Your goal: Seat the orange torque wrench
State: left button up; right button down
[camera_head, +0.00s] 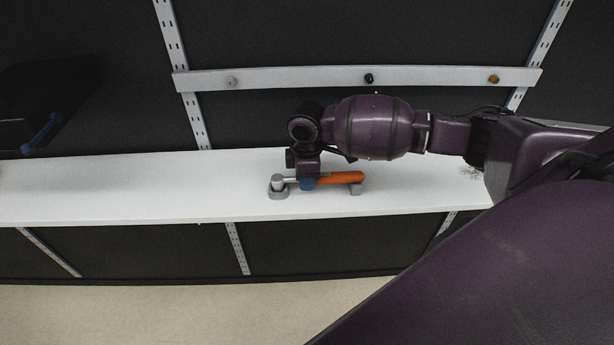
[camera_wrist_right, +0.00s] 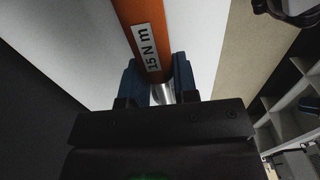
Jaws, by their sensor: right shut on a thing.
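The torque wrench has an orange handle (camera_head: 342,178) and a silver shaft. It lies level along the white shelf (camera_head: 130,185), its head end at the left. A grey holder (camera_head: 278,192) is under the head end, and a small grey support (camera_head: 355,189) is under the handle end. I cannot tell whether the wrench rests fully on them. My right gripper (camera_head: 307,184) is shut on the wrench where handle meets shaft, its blue fingertips on either side. In the right wrist view the orange handle (camera_wrist_right: 145,30) carries a "15 N m" label.
A white rail (camera_head: 300,78) with a grey, a black and a yellow knob runs along the dark wall above the shelf. A dark box with a blue bar (camera_head: 42,132) is at the far left. The shelf left of the wrench is clear.

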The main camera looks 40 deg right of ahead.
jog(key=c, duration=0.8)
grip_release()
notch_tip(320, 180, up, 11)
jog(key=shift+f+b, duration=0.1)
jog(key=shift+b, duration=0.2)
